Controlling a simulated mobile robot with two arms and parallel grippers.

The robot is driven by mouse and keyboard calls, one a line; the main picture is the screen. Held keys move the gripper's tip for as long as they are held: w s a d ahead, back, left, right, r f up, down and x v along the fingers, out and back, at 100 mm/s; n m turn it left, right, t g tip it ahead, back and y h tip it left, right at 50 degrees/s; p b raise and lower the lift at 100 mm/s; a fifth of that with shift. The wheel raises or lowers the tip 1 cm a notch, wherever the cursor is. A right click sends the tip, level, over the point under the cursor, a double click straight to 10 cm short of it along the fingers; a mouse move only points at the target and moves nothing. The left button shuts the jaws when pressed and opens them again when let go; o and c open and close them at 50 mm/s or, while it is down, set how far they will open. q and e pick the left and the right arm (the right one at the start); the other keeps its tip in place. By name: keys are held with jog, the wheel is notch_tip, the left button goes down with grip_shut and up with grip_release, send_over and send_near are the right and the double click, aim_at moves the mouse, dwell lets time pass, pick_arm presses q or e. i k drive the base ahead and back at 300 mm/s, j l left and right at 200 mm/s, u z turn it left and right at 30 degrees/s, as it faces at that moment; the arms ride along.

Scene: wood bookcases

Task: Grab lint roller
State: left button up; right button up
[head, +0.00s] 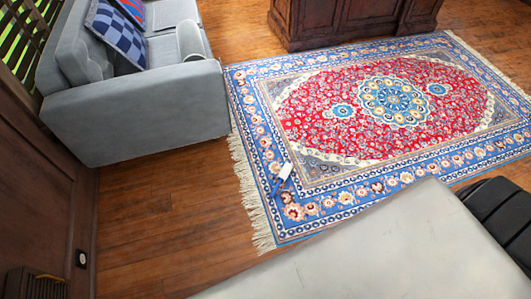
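A small lint roller (285,171) with a white roll and a blue handle lies on the patterned rug. It is near the rug's left fringe, toward the front corner. Neither of my grippers shows in the head view. Nothing is seen touching the roller.
The red and blue rug (330,110) lies flat on the wood floor (165,205). A grey sofa (140,115) with cushions stands at upper left. A dark wood cabinet (350,20) stands at the back. A large pale surface (380,255) fills the lower right. Bare floor is clear left of the rug.

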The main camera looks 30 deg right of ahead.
aim_at(283, 174)
jog(key=i+z, duration=0.35)
jog(key=i+j+z, duration=0.7)
jog(key=i, duration=0.15)
jog(key=l, duration=0.1)
